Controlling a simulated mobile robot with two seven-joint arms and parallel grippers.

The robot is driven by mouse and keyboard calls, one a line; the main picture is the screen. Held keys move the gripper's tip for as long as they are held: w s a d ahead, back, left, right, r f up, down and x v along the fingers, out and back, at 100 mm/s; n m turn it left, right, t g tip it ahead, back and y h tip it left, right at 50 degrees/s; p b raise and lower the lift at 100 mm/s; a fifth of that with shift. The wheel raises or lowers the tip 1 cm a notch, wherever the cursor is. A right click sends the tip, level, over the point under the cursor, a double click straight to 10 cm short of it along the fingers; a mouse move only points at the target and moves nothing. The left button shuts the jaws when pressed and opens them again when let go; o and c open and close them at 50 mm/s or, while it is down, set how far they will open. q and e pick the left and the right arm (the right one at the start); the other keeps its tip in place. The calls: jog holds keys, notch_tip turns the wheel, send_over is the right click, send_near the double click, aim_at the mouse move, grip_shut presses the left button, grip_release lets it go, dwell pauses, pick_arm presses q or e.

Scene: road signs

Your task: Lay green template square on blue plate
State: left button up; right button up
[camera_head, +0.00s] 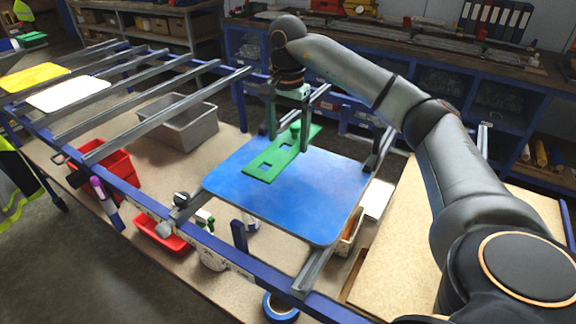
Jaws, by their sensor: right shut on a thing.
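The blue plate (290,209) lies flat across the metal rails in the middle of the head view. My left gripper is not in view.
Metal rails (165,112) run across the blue frame on the left, with a white plate (68,93) and a yellow plate (33,77) farther left. Below are a grey bin (183,130), a red bucket (112,172) and a red tray (158,236). A beige board (425,245) is right.

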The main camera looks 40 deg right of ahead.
aim_at(288, 177)
notch_tip(288, 177, down, 9)
jog(key=shift+r, duration=0.15)
dwell(0.4)
jog(key=o, duration=1.2)
jog(key=shift+c, duration=0.2)
notch_tip(288, 177, up, 12)
